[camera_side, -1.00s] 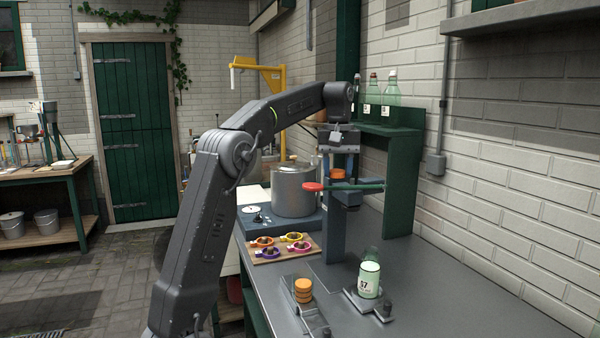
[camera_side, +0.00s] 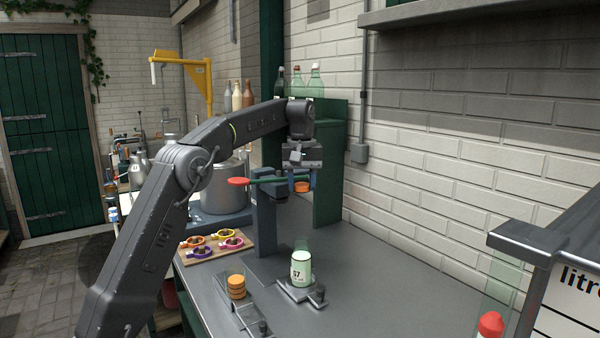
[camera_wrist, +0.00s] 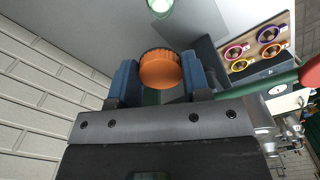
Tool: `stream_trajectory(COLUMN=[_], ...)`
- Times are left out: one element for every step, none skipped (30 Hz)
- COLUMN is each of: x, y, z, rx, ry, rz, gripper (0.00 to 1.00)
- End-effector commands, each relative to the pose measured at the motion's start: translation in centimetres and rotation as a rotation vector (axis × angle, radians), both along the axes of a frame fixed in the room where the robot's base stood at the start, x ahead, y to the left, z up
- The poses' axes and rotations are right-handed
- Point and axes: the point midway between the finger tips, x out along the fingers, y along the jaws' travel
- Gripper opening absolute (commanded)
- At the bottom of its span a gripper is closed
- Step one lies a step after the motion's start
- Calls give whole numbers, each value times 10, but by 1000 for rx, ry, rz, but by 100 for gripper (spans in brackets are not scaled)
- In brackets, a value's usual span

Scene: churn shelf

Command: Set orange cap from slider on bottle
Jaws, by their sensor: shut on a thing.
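My gripper (camera_side: 302,184) is shut on an orange cap (camera_side: 303,187), held in the air to the right of the dark press column. In the wrist view the orange cap (camera_wrist: 160,69) sits between the two blue fingers of my gripper (camera_wrist: 160,75). The bottle (camera_side: 301,269), with pale green contents and a label reading 57, stands upright in a small holder on the bench, below the cap and apart from it. Its round top shows at the upper edge of the wrist view (camera_wrist: 160,6). The slider (camera_side: 243,316) at the front holds a stack of orange caps (camera_side: 236,287).
A press column (camera_side: 266,212) with a green lever and red knob (camera_side: 238,181) stands close left of my gripper. A wooden board (camera_side: 213,247) with several coloured rings, a steel pot (camera_side: 223,187) and a green shelf (camera_side: 330,160) surround it. The bench right of the bottle is clear.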

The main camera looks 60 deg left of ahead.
Motion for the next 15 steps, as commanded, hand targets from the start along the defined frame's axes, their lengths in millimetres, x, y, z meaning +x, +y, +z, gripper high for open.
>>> stream_trajectory(x=[-1, -1, -1, -1, -1, -1, -1, -1, -1, -1, -1, -1, -1, -1, -1], y=[0, 0, 0, 0, 0, 0, 0, 0, 0, 0, 0, 0, 0, 0, 0], z=[-9, -13, -18, -22, -31, -39, -44, -49, -57, -61, -65, -69, -72, -74, -76], rx=[-2, -2, -2, -2, -2, -3, -2, -2, -2, -2, -2, -1, -1, -1, -1], ry=[5, 5, 5, 3, 6, 5, 5, 5, 5, 3, 3, 3, 2, 2, 2], rz=[0, 0, 0, 1, 1, 1, 1, 1, 1, 1, 1, 1, 1, 1, 1], gripper=[22, 22, 22, 22, 22, 22, 22, 22, 22, 22, 22, 22, 22, 22, 22])
